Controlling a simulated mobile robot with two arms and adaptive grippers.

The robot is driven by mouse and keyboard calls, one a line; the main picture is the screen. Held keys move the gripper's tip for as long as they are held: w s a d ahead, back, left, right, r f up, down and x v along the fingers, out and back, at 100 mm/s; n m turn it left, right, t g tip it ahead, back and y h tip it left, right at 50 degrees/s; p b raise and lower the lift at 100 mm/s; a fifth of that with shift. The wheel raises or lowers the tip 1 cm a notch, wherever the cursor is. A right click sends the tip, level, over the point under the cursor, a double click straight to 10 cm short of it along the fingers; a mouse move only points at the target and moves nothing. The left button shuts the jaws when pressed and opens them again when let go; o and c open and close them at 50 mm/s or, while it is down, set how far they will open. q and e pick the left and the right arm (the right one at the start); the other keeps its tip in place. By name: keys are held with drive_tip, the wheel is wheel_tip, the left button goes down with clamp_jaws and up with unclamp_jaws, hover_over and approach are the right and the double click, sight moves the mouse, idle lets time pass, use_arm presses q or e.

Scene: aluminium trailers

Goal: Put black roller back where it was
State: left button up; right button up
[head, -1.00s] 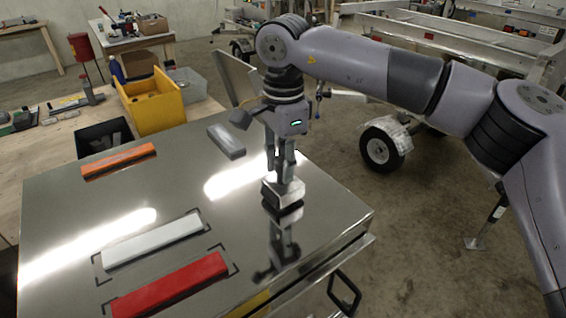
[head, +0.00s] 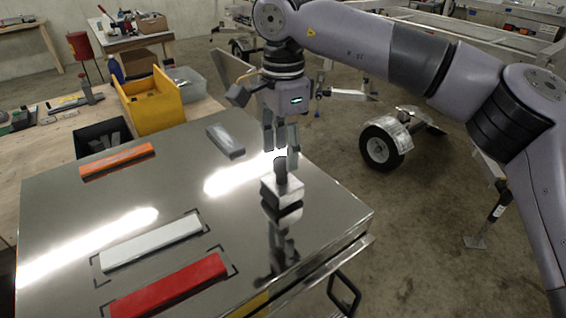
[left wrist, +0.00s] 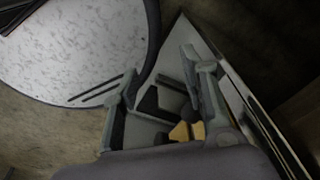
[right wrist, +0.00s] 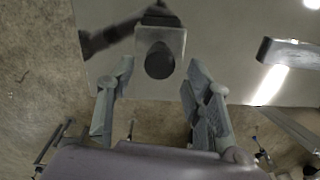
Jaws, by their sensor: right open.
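A short black cylinder (head: 281,171), which looks like the black roller, stands upright on a pale square block (head: 283,190) near the right edge of the shiny metal top. In the right wrist view the black cylinder (right wrist: 160,60) shows from above, on the square block (right wrist: 174,38). My right gripper (head: 281,155) is open and empty just above the cylinder, pointing down, with its fingers (right wrist: 161,70) spread to either side. My left gripper (left wrist: 160,70) is open and outside the head view. I see nothing held between its fingers.
On the metal top (head: 80,215) lie an orange bar (head: 118,160), a grey bar (head: 226,141), and white (head: 150,243) and red (head: 170,287) bars within black corner marks. A yellow bin (head: 153,103) and black bin (head: 102,138) stand behind. Bare top surrounds the block.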

wheel_tip(320, 180, up, 9)
drive_tip(key=shift+b, duration=0.35)
